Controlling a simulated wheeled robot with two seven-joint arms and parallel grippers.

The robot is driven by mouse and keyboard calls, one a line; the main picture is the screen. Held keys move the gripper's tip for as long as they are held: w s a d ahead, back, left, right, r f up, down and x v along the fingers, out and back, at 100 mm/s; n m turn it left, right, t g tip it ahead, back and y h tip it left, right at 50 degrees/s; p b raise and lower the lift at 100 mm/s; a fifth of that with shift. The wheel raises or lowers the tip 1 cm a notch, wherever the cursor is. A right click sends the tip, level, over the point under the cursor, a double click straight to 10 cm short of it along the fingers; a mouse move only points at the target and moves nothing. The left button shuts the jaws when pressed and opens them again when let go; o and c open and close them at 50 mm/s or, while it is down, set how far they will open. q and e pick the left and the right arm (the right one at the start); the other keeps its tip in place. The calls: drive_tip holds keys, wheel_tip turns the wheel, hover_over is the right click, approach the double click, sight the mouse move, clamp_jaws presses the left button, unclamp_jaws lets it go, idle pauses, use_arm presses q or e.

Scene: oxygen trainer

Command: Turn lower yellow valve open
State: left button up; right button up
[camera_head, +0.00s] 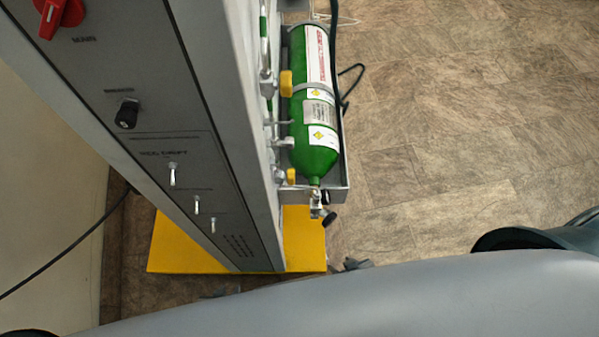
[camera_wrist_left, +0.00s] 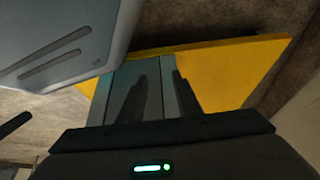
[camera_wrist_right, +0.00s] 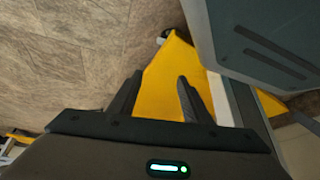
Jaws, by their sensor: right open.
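The lower yellow valve (camera_head: 291,176) is a small yellow knob on the side of the grey panel cabinet (camera_head: 235,110) in the head view, left of the green oxygen cylinder's (camera_head: 315,155) lower end. I cannot make out how far it is turned. A second yellow valve (camera_head: 286,83) is higher up. My left gripper (camera_wrist_left: 160,73) is open and empty in the left wrist view, facing the cabinet's foot. My right gripper (camera_wrist_right: 160,73) is open and empty in the right wrist view, over the yellow base. Neither wrist view shows the valve. In the head view my grey body mostly hides both grippers.
The cabinet stands on a yellow base plate (camera_head: 305,240). Its front has a red knob (camera_head: 60,14), a black knob (camera_head: 127,114) and several switches. A black cylinder knob (camera_head: 329,217) hangs below the cylinder.

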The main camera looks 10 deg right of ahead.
drive_tip(key=w+d+r+t+b, duration=0.1)
drive_tip(key=w+r, duration=0.3)
drive_tip(key=r, duration=1.1)
drive_tip(key=w+d+r+t+b, duration=0.15)
drive_tip(key=w+r, duration=0.25)
drive_tip(key=r, duration=1.1)
drive_tip(key=w+a+r+n+t+y, duration=0.2)
drive_tip(key=w+r+t+y, duration=0.1)
drive_tip(key=w, duration=0.4)
drive_tip(key=w+a+r+n+t+y, duration=0.2)
drive_tip(key=w+n+t+y, duration=0.1)
drive_tip(key=w, duration=0.4)
use_arm(q)
drive_tip(key=a+g, duration=0.1)
drive_tip(key=s+a+f, duration=0.1)
drive_tip(key=shift+s+a+f+g+y, duration=0.2)
drive_tip(key=shift+s+a+g+y, duration=0.1)
drive_tip(key=shift+a+g, duration=0.1)
use_arm(e)
drive_tip(key=s+d+r+n+g+y, duration=0.4)
drive_tip(key=s+d+n+g+y, duration=0.3)
drive_tip(key=g+y, duration=0.3)
drive_tip(key=shift+s+d+n, duration=0.4)
drive_tip(key=shift+s+n, duration=0.3)
drive_tip(key=shift+n, duration=0.2)
